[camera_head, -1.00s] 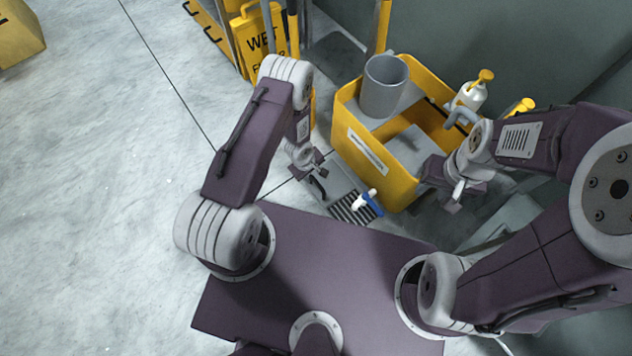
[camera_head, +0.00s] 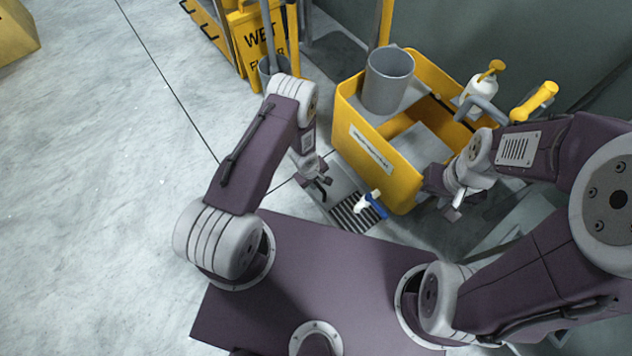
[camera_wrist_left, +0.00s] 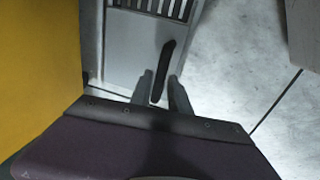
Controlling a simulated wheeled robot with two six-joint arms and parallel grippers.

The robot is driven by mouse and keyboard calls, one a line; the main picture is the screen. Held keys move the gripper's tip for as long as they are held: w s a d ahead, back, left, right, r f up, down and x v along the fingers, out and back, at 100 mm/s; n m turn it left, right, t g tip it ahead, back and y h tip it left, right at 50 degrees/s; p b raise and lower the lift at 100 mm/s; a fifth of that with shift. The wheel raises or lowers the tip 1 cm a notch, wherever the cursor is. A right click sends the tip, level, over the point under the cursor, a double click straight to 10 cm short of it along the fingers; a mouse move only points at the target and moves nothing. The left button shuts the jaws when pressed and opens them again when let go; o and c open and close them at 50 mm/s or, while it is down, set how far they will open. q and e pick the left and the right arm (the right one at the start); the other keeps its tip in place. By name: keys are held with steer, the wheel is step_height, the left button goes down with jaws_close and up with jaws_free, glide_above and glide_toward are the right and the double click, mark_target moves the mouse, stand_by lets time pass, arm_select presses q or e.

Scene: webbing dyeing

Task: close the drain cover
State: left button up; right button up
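The drain cover is a grey metal plate (camera_head: 344,183) in the floor, with a black handle (camera_head: 321,192) and dark slots beside it. In the left wrist view the plate (camera_wrist_left: 130,50) shows slots at the top and the black handle (camera_wrist_left: 162,70) in the middle. My left gripper (camera_head: 318,180) is low over the handle. In the left wrist view its two fingers (camera_wrist_left: 160,90) stand apart, one on each side of the handle's near end; I cannot tell whether they touch it. My right gripper (camera_head: 455,200) is beside the yellow cart, its fingers too small to read.
The yellow cart (camera_head: 372,155) stands just behind the drain, with a grey bucket (camera_head: 388,80) on it. A white and blue tap (camera_head: 370,204) sticks out over the slots. A wet floor sign (camera_head: 262,48) stands at the back.

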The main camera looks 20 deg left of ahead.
arm_select(q)
jaws_close()
stand_by(1.1)
